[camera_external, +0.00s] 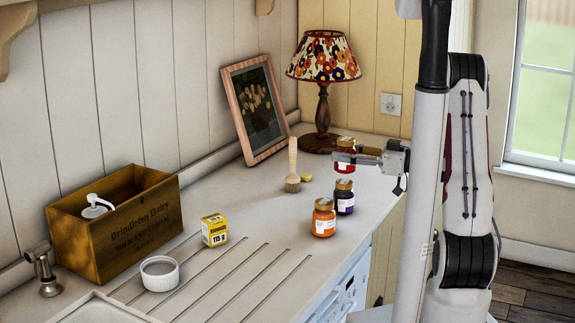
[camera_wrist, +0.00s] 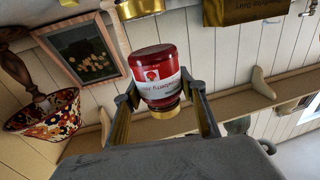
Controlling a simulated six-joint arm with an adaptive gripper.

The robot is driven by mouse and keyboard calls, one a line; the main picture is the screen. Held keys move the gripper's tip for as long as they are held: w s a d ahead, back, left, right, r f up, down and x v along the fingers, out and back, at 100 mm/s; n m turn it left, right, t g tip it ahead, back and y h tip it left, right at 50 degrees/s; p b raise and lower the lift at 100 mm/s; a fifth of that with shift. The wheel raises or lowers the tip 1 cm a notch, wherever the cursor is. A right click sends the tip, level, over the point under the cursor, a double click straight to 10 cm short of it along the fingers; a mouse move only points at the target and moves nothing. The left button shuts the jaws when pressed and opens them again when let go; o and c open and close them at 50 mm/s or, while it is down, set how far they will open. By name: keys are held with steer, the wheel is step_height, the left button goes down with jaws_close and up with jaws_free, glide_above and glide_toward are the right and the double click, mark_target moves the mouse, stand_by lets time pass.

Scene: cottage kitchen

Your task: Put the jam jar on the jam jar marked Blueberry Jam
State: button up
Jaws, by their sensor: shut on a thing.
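My gripper (camera_external: 345,158) is shut on a red jam jar (camera_external: 345,147) with a gold lid and a white label. The red jar also shows in the wrist view (camera_wrist: 158,72), between the two fingers, and that picture is upside down. A dark purple jam jar (camera_external: 345,203) with a gold lid stands upright on the counter, below the red jar in the external view. A small gap shows between them. An orange jam jar (camera_external: 324,222) stands to its left and nearer the camera. The jar labels are too small to read in the external view.
A pale-handled brush (camera_external: 292,170), a lamp (camera_external: 323,95) and a framed picture (camera_external: 255,108) stand behind. A yellow box (camera_external: 214,230), a white ramekin (camera_external: 160,273) and a wooden crate (camera_external: 125,235) are to the left. The counter edge is close on the right.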

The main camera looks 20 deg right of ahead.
mark_target(346, 165)
steer(key=shift+f, duration=1.55)
steer(key=shift+f, duration=0.1)
steer(key=o, duration=1.4)
steer(key=shift+v, duration=6)
